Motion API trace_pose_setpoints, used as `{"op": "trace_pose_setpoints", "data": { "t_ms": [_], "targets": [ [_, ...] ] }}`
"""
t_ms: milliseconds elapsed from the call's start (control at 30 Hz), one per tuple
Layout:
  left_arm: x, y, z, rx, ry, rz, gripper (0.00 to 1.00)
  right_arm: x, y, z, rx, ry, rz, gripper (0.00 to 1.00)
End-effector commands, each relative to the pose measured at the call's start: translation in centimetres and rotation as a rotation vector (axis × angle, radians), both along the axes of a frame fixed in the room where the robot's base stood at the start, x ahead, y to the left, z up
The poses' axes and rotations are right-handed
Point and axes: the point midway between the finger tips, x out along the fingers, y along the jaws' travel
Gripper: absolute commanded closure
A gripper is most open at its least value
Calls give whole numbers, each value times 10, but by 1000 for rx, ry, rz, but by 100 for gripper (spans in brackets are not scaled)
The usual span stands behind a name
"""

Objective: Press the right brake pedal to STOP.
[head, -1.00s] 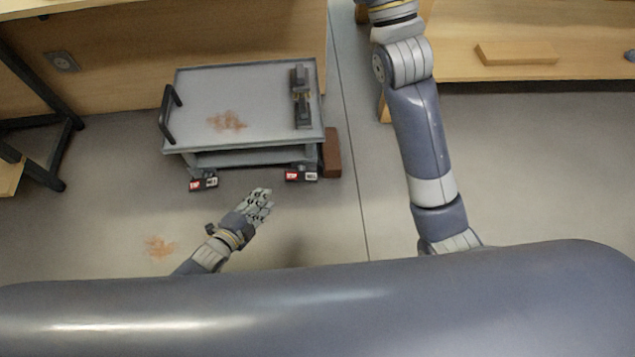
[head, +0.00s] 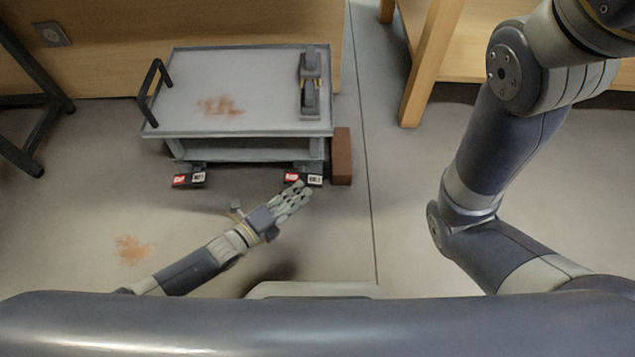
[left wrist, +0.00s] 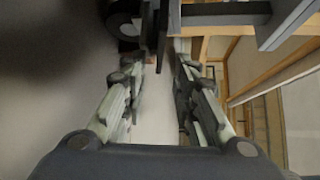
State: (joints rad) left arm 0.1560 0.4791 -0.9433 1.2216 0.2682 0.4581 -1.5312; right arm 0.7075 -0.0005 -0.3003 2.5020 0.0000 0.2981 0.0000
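The right brake pedal (head: 315,180) is a small plate with a red label and a white label, low at the cart's front right corner. A similar left pedal (head: 188,179) sits at the front left corner. My left gripper (head: 300,190) reaches in from the lower left, its fingertips at the front edge of the right pedal. I cannot tell whether they touch it. In the left wrist view its fingers (left wrist: 158,75) stand apart with floor showing between them. My right gripper is out of view; its arm leaves at the upper right.
The grey cart (head: 260,75) has a black handle (head: 154,90) on its left and a dark device (head: 310,80) on top. A brown block (head: 341,156) stands against its right side. A wooden bench leg (head: 428,65) is at the right. Open floor lies in front.

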Motion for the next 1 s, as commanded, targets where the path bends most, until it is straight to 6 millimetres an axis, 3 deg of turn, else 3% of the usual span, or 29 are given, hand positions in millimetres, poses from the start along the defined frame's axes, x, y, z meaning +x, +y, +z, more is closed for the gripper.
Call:
{"op": "trace_pose_setpoints", "data": {
  "t_ms": [33,100,400,867,1000],
  "targets": [
    [9,-8,-6,-3,-4,-1,73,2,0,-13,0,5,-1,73],
    [18,-18,-8,-2,-5,-2,73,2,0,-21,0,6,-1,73],
    [48,-46,-14,0,0,1,73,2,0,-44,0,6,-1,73],
    [55,-53,-12,0,1,1,73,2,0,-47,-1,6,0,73],
    [55,-53,-12,0,1,1,100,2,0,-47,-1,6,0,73]
  ]
}}
